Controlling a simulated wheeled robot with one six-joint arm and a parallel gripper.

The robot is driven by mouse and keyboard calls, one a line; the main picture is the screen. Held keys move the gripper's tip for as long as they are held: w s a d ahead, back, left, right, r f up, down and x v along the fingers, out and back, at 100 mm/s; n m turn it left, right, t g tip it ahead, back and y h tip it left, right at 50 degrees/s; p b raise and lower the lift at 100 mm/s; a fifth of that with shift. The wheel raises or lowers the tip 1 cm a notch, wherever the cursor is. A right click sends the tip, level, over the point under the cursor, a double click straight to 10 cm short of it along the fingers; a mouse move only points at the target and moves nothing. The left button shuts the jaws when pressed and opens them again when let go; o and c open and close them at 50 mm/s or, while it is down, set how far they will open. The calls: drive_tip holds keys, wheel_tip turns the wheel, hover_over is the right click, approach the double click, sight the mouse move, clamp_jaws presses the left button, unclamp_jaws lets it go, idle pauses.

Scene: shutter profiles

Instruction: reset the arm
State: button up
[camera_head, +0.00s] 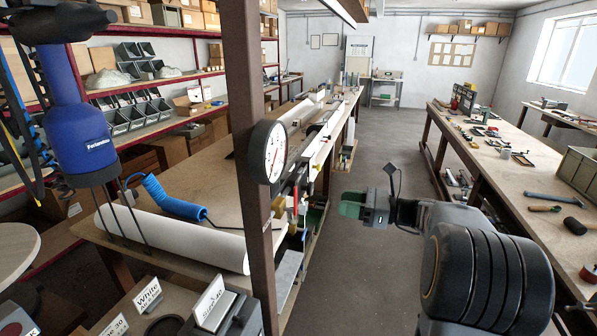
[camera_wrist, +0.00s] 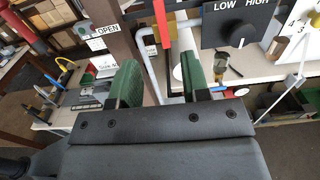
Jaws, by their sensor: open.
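My gripper (camera_head: 350,204) is in the middle of the head view, in the air over the aisle, to the right of the long left workbench (camera_head: 222,205). In the wrist view my gripper (camera_wrist: 158,72) shows two green fingers standing apart with a gap between them. Nothing is held between the fingers. My arm reaches in from the lower right of the head view.
A brown post (camera_head: 255,90) with a round gauge (camera_head: 268,152) stands left of my gripper. A tool-strewn bench (camera_head: 500,165) is on the right. The wrist view shows a dark LOW/HIGH knob (camera_wrist: 237,28) beyond the fingers. The grey aisle floor (camera_head: 372,150) is clear.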

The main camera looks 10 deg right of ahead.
drive_tip(key=s+a+f+n+g+h, duration=0.1)
drive_tip(key=s+f+n+g+h, duration=0.25)
drive_tip(key=f, duration=0.25)
drive_tip(key=s+a+f+n+g+h, duration=0.1)
drive_tip(key=s+f+n+g+h, duration=0.1)
drive_tip(key=s+f+n+h, duration=0.3)
drive_tip(key=s+a+n+t+h, duration=0.1)
drive_tip(key=s+a+n+h, duration=0.4)
drive_tip(key=s+n, duration=0.6)
drive_tip(key=shift+a+r+n+h, duration=0.2)
drive_tip(key=shift+r+n+h, duration=0.25)
drive_tip(key=shift+n+h, duration=1.25)
